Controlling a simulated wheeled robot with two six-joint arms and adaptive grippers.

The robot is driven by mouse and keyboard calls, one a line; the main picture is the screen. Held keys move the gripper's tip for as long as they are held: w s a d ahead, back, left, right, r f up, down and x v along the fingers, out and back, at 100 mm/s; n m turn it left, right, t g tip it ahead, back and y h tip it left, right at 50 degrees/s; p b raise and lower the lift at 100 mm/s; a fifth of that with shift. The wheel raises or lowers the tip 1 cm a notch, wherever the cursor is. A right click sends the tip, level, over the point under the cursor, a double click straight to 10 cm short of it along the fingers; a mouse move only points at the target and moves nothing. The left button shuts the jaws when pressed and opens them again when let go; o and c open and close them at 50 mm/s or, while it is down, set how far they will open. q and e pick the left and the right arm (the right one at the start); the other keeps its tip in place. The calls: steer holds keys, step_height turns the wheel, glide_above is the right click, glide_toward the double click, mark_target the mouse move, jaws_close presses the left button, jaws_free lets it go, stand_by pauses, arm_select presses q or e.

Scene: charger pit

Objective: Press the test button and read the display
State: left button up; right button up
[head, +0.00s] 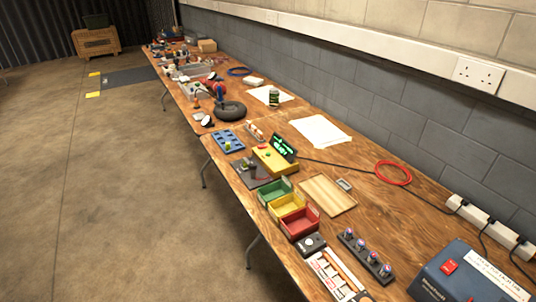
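A yellow test box (275,160) sits on the wooden workbench. A dark display (284,147) with lit green characters stands at its back edge. The characters are too small to read surely. A small red button (268,148) shows on the left of the box's top, and a green spot (258,153) shows near it. I cannot tell which of these is the test button. Neither of my grippers is in view.
Green, yellow and red bins (293,207) stand in front of the box. A wooden board (327,194) lies to their right. A blue tray (228,141) lies beyond the box. A blue unit (460,275) stands near right. The floor on the left is clear.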

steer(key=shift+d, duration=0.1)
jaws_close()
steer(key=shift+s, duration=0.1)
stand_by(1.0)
